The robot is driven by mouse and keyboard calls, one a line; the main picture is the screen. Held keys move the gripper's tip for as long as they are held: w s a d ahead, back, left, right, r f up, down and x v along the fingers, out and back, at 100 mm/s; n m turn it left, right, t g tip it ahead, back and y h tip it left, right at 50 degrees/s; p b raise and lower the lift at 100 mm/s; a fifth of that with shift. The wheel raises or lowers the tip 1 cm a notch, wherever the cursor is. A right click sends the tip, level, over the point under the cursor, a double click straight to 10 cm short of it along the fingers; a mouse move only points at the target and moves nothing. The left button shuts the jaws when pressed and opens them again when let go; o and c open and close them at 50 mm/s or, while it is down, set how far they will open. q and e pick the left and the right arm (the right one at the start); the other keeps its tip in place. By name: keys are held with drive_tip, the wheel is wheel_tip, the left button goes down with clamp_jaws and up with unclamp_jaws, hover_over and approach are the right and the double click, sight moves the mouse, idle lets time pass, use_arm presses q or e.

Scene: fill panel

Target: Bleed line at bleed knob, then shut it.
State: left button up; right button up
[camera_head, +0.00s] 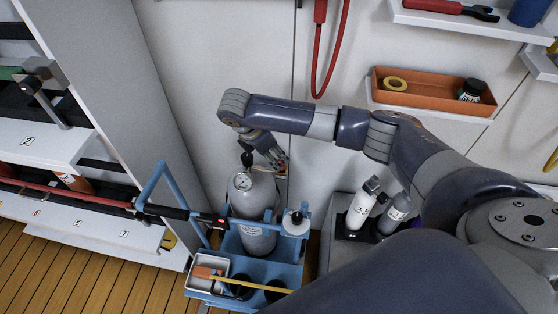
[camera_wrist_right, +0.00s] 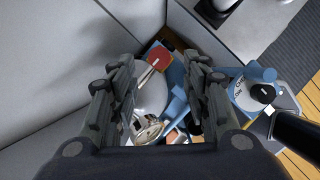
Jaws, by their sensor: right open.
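A grey gas cylinder (camera_head: 254,200) stands upright in a blue cart, with a round gauge (camera_head: 242,181) near its top. The gauge also shows in the right wrist view (camera_wrist_right: 148,127). A white round fitting with a black knob (camera_head: 297,217) sits at the cart's right side. In the right wrist view this black knob (camera_wrist_right: 262,92) has lettering around it; I cannot tell whether it is the bleed knob. My right gripper (camera_head: 270,158) is open and empty above the cylinder top. Its spread fingers (camera_wrist_right: 160,100) partly hide the cylinder in the wrist view. My left gripper is out of view.
The blue cart (camera_head: 268,272) has a raised handle and a small white bin (camera_head: 207,272). A black and red bar (camera_head: 180,213) crosses its left side. Two small bottles (camera_head: 378,210) stand to the right. Shelving is at left; an orange tray (camera_head: 432,92) hangs on the wall.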

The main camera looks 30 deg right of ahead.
sight(280, 163)
drive_tip(key=shift+x, duration=2.75)
clamp_jaws()
